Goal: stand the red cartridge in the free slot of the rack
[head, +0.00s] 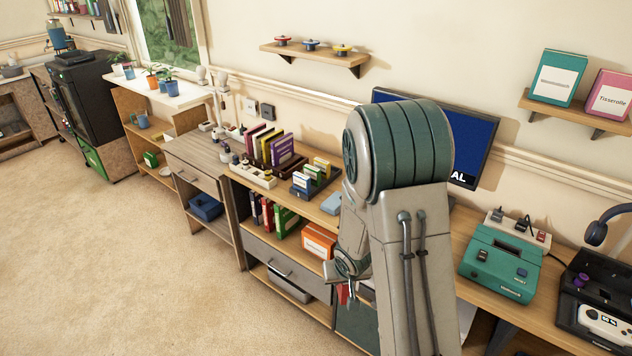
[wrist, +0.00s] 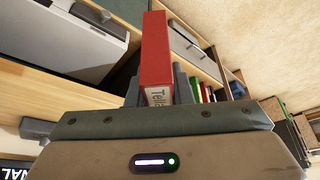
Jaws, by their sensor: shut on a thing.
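The red cartridge (wrist: 155,50), with a white label, is held between the two grey fingers of my gripper (wrist: 158,92) in the wrist view. In the head view only a small red piece of the cartridge (head: 343,294) shows below my arm, and my arm hides most of the gripper. The cartridge is in front of the shelf unit, below the desk top. A dark blue-grey rack (head: 303,192) stands on the desk top to the left of my arm, with several yellow-, green- and white-marked cartridges in it. Which slot is free is too small to tell.
A monitor (head: 478,140) and a teal console (head: 500,262) are to the right. The carpet (head: 130,260) is clear.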

